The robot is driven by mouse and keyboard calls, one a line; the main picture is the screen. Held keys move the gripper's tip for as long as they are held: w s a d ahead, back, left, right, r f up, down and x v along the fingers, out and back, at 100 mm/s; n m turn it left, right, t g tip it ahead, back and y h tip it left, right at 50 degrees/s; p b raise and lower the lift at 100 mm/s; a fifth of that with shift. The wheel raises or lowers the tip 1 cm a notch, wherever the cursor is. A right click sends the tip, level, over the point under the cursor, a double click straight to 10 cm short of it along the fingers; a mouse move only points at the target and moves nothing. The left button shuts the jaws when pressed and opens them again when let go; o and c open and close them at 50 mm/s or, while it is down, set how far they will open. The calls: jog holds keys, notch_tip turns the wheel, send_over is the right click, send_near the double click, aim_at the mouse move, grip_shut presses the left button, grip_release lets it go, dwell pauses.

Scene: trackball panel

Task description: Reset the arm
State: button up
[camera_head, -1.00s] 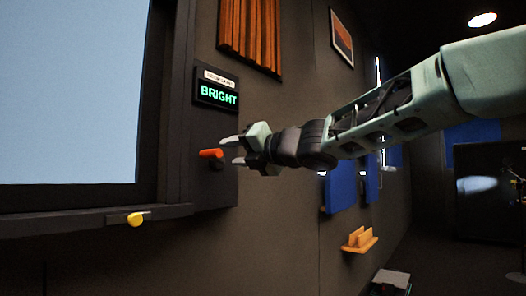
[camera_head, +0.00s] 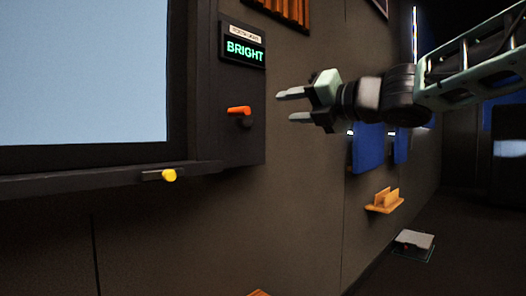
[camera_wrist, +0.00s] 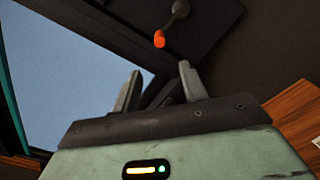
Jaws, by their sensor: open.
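My gripper (camera_head: 292,106) is open and empty in the head view, in front of the dark wall and to the right of the control panel. Its two fingers point left toward an orange lever (camera_head: 239,111), with a clear gap between. The lever sits on the dark panel (camera_head: 240,148) below a green lit "BRIGHT" display (camera_head: 245,50). In the wrist view the open gripper (camera_wrist: 158,84) shows both fingers with nothing between them, and the orange lever (camera_wrist: 160,39) is beyond the tips.
A large pale blue screen (camera_head: 80,75) fills the left, with a yellow knob (camera_head: 169,175) on its lower ledge. Blue panels (camera_head: 368,148) and a small wooden shelf (camera_head: 384,207) are on the wall at right. A small box (camera_head: 414,239) is on the floor.

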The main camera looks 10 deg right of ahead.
jog(key=s+a+f+m+g+h, duration=0.25)
jog(key=f+m, duration=0.35)
jog(key=f, duration=0.3)
jog(key=s+a+f+m+g+h, duration=0.1)
jog(key=s+f+m+h, duration=0.15)
jog(key=f+m, duration=0.45)
jog(key=s+a+f+m+g+h, duration=0.1)
jog(key=s+a+f+m+g, duration=0.2)
jog(key=f, duration=0.7)
jog(key=s+d+f+m+g+h, duration=0.1)
jog(key=s+f+m+g+h, duration=0.1)
jog(key=s+f+m+g, duration=0.65)
jog(key=s+d+f+m+h, duration=0.1)
jog(key=s+f, duration=0.5)
jog(key=s, duration=0.8)
notch_tip(320, 180, up, 30)
jog(key=p, duration=3)
jog(key=shift+a+r+m, duration=0.15)
jog(key=shift+r+m, duration=0.05)
jog(key=shift+m, duration=0.15)
